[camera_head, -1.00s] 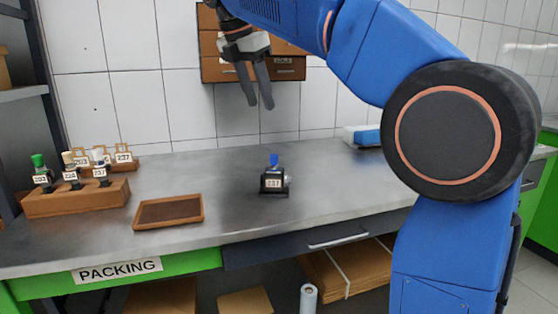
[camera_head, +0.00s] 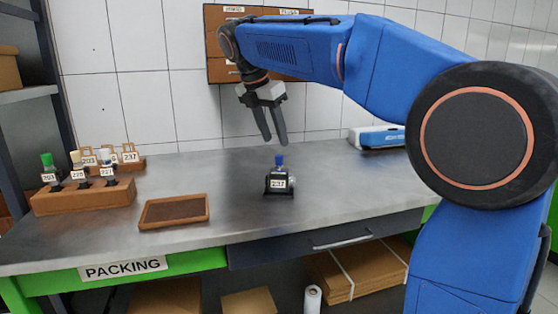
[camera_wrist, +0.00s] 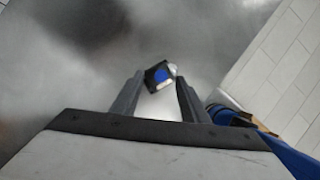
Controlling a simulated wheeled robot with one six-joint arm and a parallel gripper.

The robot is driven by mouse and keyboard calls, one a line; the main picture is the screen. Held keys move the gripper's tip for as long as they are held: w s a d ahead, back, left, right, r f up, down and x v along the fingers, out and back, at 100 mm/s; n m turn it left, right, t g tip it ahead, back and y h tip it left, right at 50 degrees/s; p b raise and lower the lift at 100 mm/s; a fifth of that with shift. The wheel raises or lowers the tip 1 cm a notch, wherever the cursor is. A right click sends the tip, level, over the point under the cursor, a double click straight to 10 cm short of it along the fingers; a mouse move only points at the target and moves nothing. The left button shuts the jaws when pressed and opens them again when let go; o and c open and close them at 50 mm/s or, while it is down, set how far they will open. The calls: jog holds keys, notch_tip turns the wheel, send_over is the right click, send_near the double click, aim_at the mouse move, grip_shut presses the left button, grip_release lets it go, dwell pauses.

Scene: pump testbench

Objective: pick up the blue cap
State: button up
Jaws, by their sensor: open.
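The blue cap (camera_head: 279,160) sits on top of a small dark pump unit (camera_head: 278,184) with a white "237" label, standing on the metal bench. My gripper (camera_head: 275,143) is open and empty, above the cap, its fingers pointing down with a small gap to it. In the wrist view the blue cap (camera_wrist: 160,75) shows just beyond and between the two fingertips of my gripper (camera_wrist: 155,82), not touched by either.
A shallow brown tray (camera_head: 147,222) lies left of the unit. A wooden rack (camera_head: 83,199) with labelled, capped items stands at the far left. A blue and white box (camera_head: 377,138) is at the back right. The bench (camera_head: 225,217) around the unit is clear.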

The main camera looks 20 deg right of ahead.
aim_at(279, 155)
jog(key=shift+s+a+x, duration=0.15)
jog(key=shift+x, duration=1.25)
jog(key=shift+s+a+x, duration=0.1)
jog(key=shift+s+x, duration=0.05)
jog(key=shift+x, duration=1.25)
jog(key=shift+f, duration=0.15)
jog(key=shift+c, duration=0.3)
grip_shut()
